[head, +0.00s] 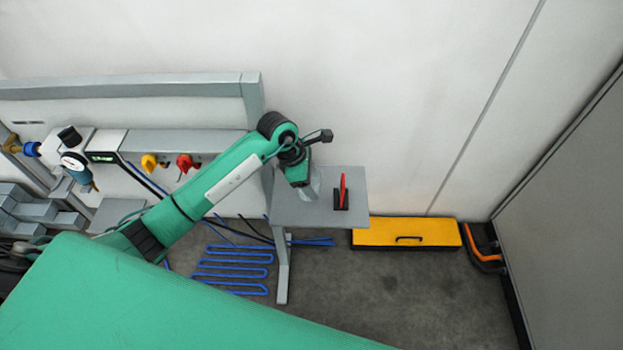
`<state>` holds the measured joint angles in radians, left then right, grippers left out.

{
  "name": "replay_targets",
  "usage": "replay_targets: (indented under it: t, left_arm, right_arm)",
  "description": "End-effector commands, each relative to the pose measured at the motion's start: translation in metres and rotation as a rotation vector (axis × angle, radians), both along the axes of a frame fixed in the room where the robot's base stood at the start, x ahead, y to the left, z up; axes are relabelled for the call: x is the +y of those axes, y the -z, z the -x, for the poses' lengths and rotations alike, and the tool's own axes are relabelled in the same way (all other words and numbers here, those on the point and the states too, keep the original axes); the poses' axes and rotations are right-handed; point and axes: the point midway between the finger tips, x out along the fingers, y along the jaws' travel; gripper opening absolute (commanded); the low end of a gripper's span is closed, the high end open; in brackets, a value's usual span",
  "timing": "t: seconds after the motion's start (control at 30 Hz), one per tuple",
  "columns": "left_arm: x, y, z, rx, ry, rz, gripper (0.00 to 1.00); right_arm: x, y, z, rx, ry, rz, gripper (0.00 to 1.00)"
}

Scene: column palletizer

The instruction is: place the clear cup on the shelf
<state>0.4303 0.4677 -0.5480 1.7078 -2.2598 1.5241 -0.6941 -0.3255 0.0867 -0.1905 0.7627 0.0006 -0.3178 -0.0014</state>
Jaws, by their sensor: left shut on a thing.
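My left gripper (304,186) hangs above the left part of the grey shelf (318,215), pointing down. It is shut on the clear cup (312,190), a small, pale, see-through shape that is hard to make out against the grey surface. Whether the cup touches the shelf cannot be told from this view. My right gripper is out of view.
A red upright piece on a black base (342,192) stands on the shelf, right of the cup. A yellow case (405,233) lies on the floor to the right. Valves and a gauge (73,160) line the wall frame at left.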

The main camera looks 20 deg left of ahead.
Motion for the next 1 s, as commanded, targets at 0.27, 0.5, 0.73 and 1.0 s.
replay_targets:
  t: [0.27,0.5,0.73,1.0]
  left_arm:
    - [0.000,0.002,0.000,0.000,0.000,0.000,0.73]
    - [0.000,0.002,0.000,0.000,0.000,0.000,0.83]
    - [0.002,-0.005,0.000,-0.002,0.000,-0.001,0.83]
    - [0.023,-0.054,0.005,-0.006,0.001,-0.002,0.83]
  right_arm:
    - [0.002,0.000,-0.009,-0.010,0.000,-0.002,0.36]
    - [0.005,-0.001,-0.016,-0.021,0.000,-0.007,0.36]
    - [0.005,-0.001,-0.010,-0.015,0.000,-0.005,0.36]
    - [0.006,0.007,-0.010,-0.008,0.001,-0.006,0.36]
